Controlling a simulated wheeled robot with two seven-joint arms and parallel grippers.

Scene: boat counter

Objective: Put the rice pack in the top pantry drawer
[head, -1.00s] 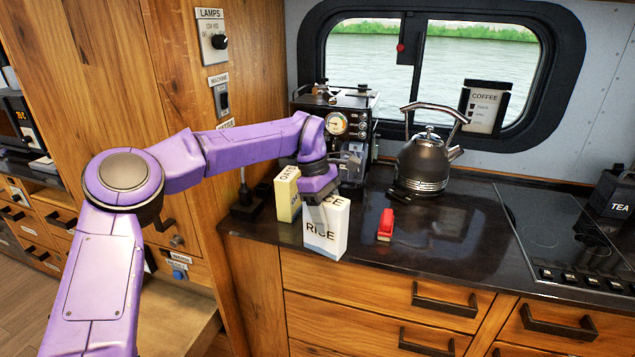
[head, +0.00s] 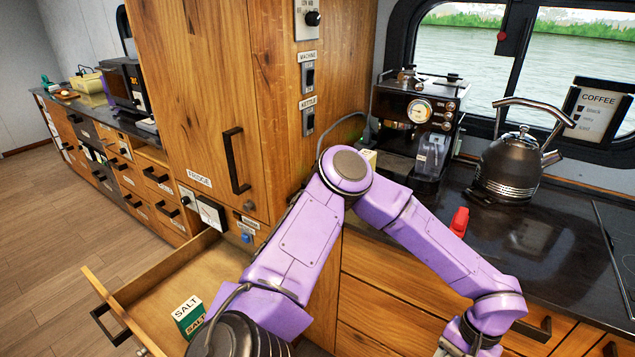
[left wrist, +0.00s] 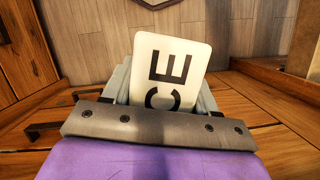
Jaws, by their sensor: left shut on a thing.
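The white rice pack (left wrist: 172,72) shows in the left wrist view, with the black letters "CE" turned sideways. My left gripper (left wrist: 165,98) is shut on it. In the head view my left gripper (head: 455,347) is at the bottom edge, mostly cut off, in front of the counter drawers; I cannot make out the pack there. An open wooden drawer (head: 160,290) is at the lower left of the head view, left of my left arm. A green and white salt box (head: 188,315) is inside it. My right gripper is not in view.
A red object (head: 459,221), a kettle (head: 510,165) and a coffee machine (head: 415,120) stand on the dark counter (head: 530,255). A tall wooden fridge cabinet (head: 205,95) rises behind the open drawer. The drawer's left part is bare.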

